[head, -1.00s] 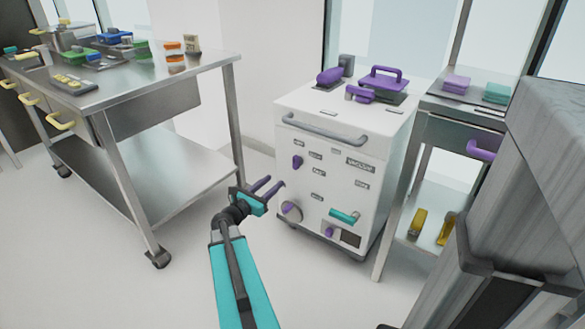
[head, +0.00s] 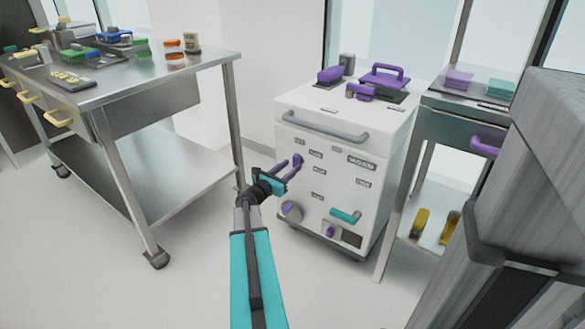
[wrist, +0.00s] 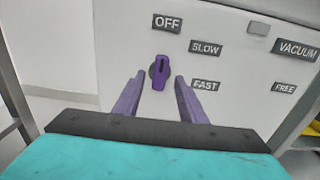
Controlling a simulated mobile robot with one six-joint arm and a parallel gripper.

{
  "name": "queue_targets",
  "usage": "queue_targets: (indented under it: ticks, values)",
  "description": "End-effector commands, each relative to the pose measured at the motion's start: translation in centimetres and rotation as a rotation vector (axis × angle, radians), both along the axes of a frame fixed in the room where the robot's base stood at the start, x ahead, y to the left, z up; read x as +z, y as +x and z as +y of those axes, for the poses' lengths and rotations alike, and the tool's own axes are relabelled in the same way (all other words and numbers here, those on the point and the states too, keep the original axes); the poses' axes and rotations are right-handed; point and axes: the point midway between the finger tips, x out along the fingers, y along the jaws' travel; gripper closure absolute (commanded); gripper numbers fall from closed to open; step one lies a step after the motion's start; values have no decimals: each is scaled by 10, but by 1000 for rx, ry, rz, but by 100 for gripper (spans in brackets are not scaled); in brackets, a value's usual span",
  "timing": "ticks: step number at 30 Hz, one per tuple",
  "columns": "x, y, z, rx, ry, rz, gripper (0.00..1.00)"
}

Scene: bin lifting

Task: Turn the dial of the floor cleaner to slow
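The floor cleaner (head: 330,210) is a white cabinet in the middle of the head view. Its purple dial (wrist: 160,66) is upright in the wrist view, its dark mark close to vertical below the OFF label (wrist: 167,23). The SLOW label (wrist: 205,48) is to the dial's upper right and the FAST label (wrist: 205,85) to its lower right. My gripper (wrist: 160,82) is open, one purple finger on each side of the dial's lower part; I cannot tell whether they touch it. In the head view my gripper (head: 287,168) partly hides the dial.
A grey handle (head: 323,127) runs along the cleaner's top front edge. A round grey knob (head: 291,211) and a teal handle (head: 345,215) are lower on the front. A steel cart (head: 150,75) stands left, a smaller stand (head: 462,108) right. Floor in front is clear.

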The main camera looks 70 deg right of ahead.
Motion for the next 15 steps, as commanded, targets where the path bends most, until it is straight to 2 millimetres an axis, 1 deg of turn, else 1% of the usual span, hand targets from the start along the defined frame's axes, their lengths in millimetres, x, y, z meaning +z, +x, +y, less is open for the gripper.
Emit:
queue_targets:
  ticks: [1,6,10,15]
  values:
    - [-2,-1,-7,0,0,0,62]
    - [-1,-5,-20,0,0,0,62]
    - [0,-6,-24,0,0,0,62]
    - [0,-7,-25,0,0,0,62]
